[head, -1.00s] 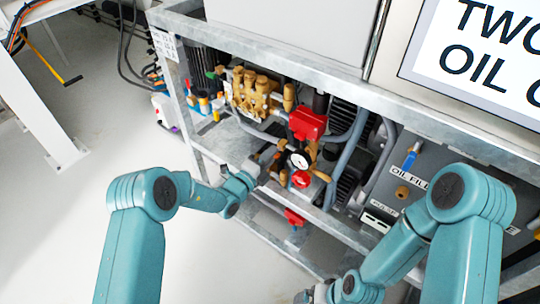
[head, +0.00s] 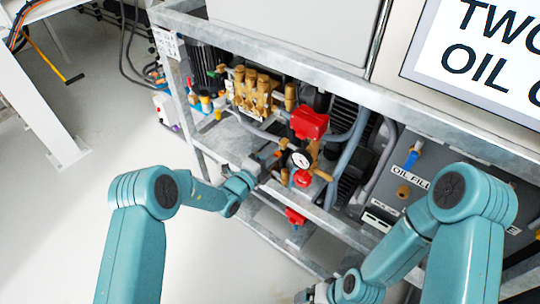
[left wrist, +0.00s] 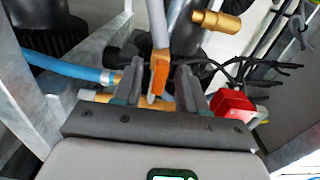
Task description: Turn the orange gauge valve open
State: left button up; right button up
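The orange gauge valve handle (left wrist: 159,76) shows in the left wrist view as a small upright orange lever on a grey pipe. My left gripper (left wrist: 158,88) is open, with one dark finger on each side of the lever; a gap shows on both sides. In the head view my left gripper (head: 268,163) reaches into the pump frame, just left of the round white pressure gauge (head: 301,160). The valve is too small there to tell clearly. My right gripper (head: 322,292) is at the bottom edge, partly cut off and mostly hidden, its fingers unclear.
Around the gauge are red parts (head: 309,124), brass pump heads (head: 255,92) and grey hoses. The galvanised frame rail (head: 330,85) crosses above my left gripper. In the wrist view a blue hose (left wrist: 62,73) lies left and a red block (left wrist: 232,104) right.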

pick_arm(q)
jog(key=p+v, duration=0.1)
jog(key=v, duration=1.5)
jog(key=shift+s+a, duration=0.1)
jog(key=shift+s, duration=0.05)
